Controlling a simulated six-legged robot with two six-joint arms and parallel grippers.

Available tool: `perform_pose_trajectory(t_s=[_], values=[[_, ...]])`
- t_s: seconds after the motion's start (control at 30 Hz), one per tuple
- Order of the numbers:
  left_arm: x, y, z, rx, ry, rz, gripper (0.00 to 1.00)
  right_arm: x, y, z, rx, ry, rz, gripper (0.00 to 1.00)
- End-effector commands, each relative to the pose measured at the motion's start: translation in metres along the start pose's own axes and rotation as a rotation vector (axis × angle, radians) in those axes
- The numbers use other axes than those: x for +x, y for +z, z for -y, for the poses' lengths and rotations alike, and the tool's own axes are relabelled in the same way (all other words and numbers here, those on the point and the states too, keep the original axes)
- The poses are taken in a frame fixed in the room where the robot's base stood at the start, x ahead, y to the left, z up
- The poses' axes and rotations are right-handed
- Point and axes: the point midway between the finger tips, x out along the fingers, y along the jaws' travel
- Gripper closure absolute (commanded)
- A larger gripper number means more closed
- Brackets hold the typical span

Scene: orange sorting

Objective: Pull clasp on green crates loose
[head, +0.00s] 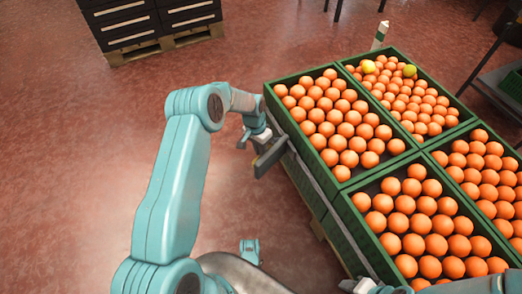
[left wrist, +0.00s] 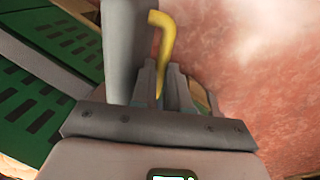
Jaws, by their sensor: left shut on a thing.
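Green crates (head: 352,207) full of oranges stand together on the right of the head view. The clasp's lower end is hidden by the fingers. The slotted green crate wall (left wrist: 50,50) is left of the clasp, behind a grey post (left wrist: 124,50). Part of my right arm shows at the bottom edge; its jaws are not clear.
Two yellowish fruits (head: 368,66) lie among the oranges in the far crate. A white-and-green bottle-like object (head: 380,36) stands behind it. Dark drawers (head: 150,18) sit on pallets at the back left. A metal-framed table is at the right. The reddish floor on the left is clear.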

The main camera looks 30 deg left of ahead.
Motion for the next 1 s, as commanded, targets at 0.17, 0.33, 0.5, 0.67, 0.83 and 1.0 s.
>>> perform_pose_trajectory(t_s=[0.17,0.33,0.5,0.67,0.83,1.0], values=[[-0.001,-0.002,0.001,-0.002,-0.003,-0.006,1.00,0.000,0.000,0.000,0.000,0.000,0.000,0.57],[-0.001,-0.001,0.001,-0.002,-0.002,-0.005,0.60,0.000,0.000,0.000,0.000,0.000,0.000,0.57],[0.000,-0.001,0.000,-0.002,-0.001,-0.003,0.60,0.000,0.000,0.000,0.000,0.000,0.000,0.57],[-0.011,-0.001,0.000,-0.002,-0.002,-0.004,0.60,-0.004,0.001,0.002,-0.002,0.000,0.002,0.57],[-0.049,-0.001,0.000,-0.001,-0.003,-0.006,0.60,-0.017,0.003,0.008,-0.009,-0.001,0.009,0.57],[-0.096,-0.001,-0.001,-0.002,-0.003,-0.006,0.60,-0.030,0.007,0.016,-0.019,-0.002,0.020,0.57]])
